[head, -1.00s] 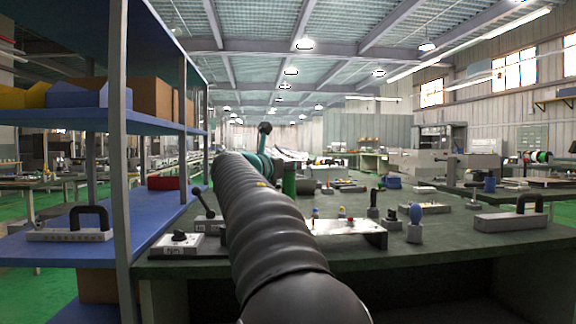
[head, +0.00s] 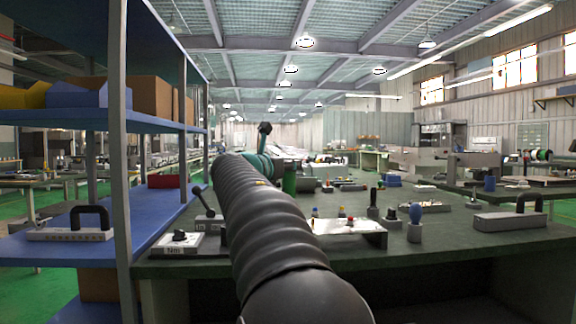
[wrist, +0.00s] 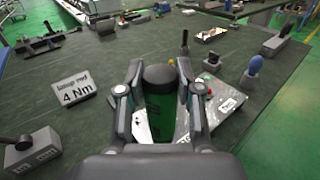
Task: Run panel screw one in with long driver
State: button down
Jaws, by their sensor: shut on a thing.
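My gripper (wrist: 156,85) is shut on a green driver with a black end (wrist: 160,104), seen in the wrist view. In the head view, the green handle (head: 289,180) shows behind my dark ribbed arm, which hides most of the gripper. The light metal panel (head: 347,229) lies on the bench to the right of the arm, with small yellow, red and blue pieces on it. In the wrist view the panel (wrist: 226,104) is partly covered by the held driver and fingers. The driver's tip and any contact with a screw are hidden.
A blue-handled tool (head: 415,213) and a dark-handled tool (head: 373,203) stand right of the panel. A block with a black handle (head: 510,221) sits further right. A "4 Nm" sign (wrist: 75,91) stands left of the gripper. A blue shelf (head: 160,120) rises at left.

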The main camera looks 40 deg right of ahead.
jog(key=shift+f+b, duration=0.35)
jog(key=shift+f, duration=0.4)
dwell(1.8)
notch_tip(320, 180, up, 3)
jog(key=p, duration=0.3)
jog(key=shift+r+p, duration=0.3)
jog(key=shift+r, duration=0.75)
